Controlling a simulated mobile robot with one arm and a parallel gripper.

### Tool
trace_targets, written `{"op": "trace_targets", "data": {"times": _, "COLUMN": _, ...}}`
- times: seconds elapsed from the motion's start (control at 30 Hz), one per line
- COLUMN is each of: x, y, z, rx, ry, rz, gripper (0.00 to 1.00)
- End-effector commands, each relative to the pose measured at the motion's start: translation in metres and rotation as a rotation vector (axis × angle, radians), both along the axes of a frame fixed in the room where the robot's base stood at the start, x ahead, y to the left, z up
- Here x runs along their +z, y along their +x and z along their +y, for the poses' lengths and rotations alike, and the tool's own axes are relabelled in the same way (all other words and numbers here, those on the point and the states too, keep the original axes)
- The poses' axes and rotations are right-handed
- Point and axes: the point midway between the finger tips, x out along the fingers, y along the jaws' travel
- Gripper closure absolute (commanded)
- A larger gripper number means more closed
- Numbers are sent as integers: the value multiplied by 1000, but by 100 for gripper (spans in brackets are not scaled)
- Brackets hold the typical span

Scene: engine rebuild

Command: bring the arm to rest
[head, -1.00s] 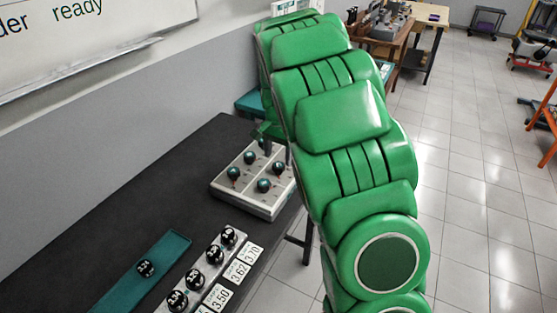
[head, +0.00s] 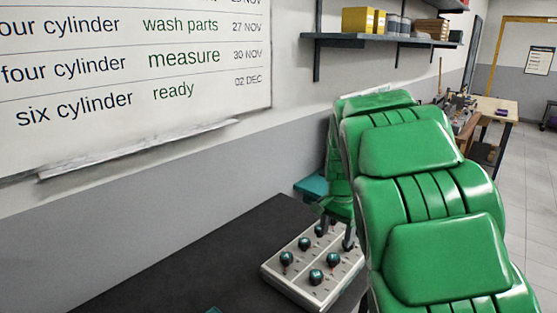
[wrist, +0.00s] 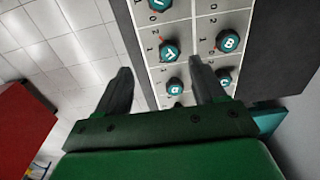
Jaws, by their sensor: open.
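My green arm reaches away from me over the right side of the head view. My gripper (head: 336,230) is at its far end, pointing down by the far edge of a grey tray, and is partly hidden by the arm. In the wrist view my gripper (wrist: 162,80) has its two dark fingers wide apart with nothing held between them. The tray (wrist: 198,46) lies beyond the fingertips, with several lettered teal-topped pieces in its marked cells. I cannot tell the gap between fingertips and tray.
The tray (head: 282,281) stands on a dark bench (head: 215,262) along the wall. A wall shelf (head: 385,41) with boxes hangs above and behind the arm. A whiteboard (head: 130,70) is at left. A wooden table (head: 497,108) stands far right. Tiled floor is open at right.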

Motion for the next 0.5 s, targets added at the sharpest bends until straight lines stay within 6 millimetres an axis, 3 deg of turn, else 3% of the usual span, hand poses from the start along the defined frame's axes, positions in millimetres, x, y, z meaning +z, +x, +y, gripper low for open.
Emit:
{"op": "trace_targets", "data": {"times": 0.1, "x": 17, "y": -21, "z": 8, "rx": 36, "ry": 2, "rz": -18, "gripper": 31}}
{"op": "trace_targets", "data": {"times": 0.5, "x": 56, "y": -93, "z": 33, "rx": 178, "ry": 14, "rz": -65, "gripper": 31}}
